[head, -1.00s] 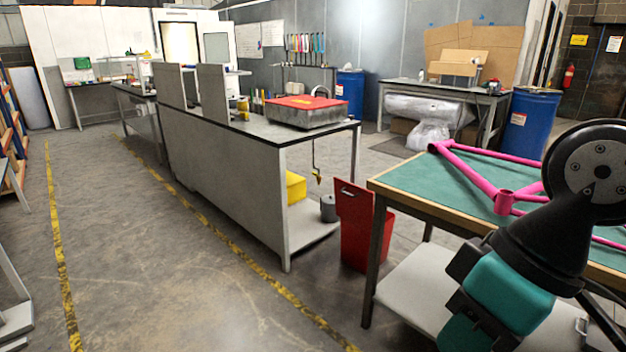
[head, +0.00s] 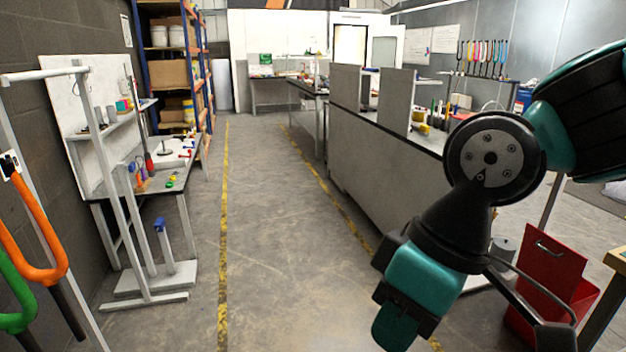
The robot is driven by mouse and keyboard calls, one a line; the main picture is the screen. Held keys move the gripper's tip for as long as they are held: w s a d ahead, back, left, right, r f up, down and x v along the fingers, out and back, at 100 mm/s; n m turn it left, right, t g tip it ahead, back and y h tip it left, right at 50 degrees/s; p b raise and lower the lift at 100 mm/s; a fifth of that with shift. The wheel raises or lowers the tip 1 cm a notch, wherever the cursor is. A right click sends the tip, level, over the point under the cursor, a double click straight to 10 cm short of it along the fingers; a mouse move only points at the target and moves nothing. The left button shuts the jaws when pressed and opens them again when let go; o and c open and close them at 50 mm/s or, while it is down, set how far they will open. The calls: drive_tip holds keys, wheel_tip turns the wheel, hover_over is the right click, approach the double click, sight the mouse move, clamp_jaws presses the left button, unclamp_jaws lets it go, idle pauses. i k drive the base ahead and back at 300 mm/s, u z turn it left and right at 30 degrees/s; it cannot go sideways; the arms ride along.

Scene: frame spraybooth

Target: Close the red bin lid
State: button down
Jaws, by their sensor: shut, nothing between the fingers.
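The red bin (head: 586,300) stands on the floor at the lower right of the head view, beside the workbench's near end. Its red lid (head: 553,268) appears raised, a tilted flat panel with a metal handle near its top. Part of the bin is hidden behind my arm and cut by a table corner. My black and teal arm fills the right of the view, in front of the bench and partly over the bin. I cannot make out my gripper's fingers in this view.
A long grey workbench (head: 375,150) runs down the right. A table corner (head: 618,262) edges in at the right. Yellow floor lines border a clear aisle (head: 265,220). At left are a white stand (head: 150,300), a cluttered bench and orange and green frame parts (head: 40,235).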

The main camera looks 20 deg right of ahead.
sight(558, 268)
drive_tip(key=u, duration=0.2)
drive_tip(key=i, duration=1.55)
drive_tip(key=z, duration=0.35)
drive_tip(key=i, duration=0.8)
drive_tip(key=z, duration=1.5)
drive_tip(key=i, duration=0.7)
drive_tip(key=z, duration=0.7)
